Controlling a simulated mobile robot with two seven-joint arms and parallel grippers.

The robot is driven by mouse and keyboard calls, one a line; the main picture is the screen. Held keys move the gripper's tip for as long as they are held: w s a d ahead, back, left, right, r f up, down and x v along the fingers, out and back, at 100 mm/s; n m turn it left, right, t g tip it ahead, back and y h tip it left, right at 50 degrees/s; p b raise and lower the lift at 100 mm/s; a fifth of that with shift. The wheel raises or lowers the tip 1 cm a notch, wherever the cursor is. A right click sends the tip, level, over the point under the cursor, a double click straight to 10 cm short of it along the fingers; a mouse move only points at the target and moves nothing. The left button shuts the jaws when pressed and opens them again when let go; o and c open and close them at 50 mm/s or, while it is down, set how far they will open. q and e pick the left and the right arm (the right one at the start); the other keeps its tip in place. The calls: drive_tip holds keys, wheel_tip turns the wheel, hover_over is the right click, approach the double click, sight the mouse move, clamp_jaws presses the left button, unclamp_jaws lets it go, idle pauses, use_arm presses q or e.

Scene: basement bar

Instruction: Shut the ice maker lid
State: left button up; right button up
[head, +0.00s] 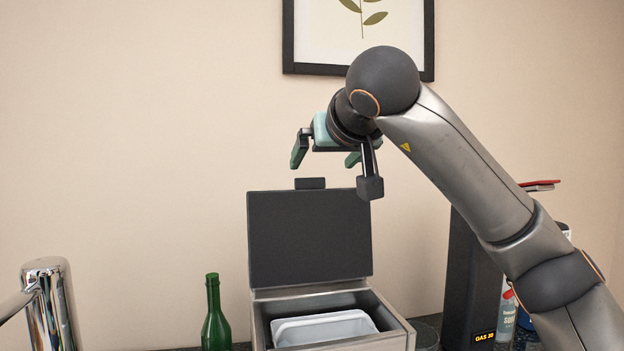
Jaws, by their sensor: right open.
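The ice maker (402,329) is a metal box at the bottom middle of the head view. Its dark lid (309,238) stands up, open, at the back of the box, with a small tab on its top edge. A white bin (325,327) sits inside the box. My right gripper (326,160) is above the lid's top edge, open and empty, with its fingers spread left and right. It appears apart from the lid. My left gripper is not in view.
A green bottle (216,318) stands left of the ice maker. A chrome tap (50,305) is at the far left. A dark dispenser (466,285) and several bottles stand to the right. A framed picture (330,69) hangs on the wall behind.

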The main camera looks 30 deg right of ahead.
sight(311, 179)
drive_tip(key=p+x, duration=0.1)
drive_tip(key=x, duration=0.9)
drive_tip(key=shift+f, duration=0.1)
clamp_jaws()
idle(0.5)
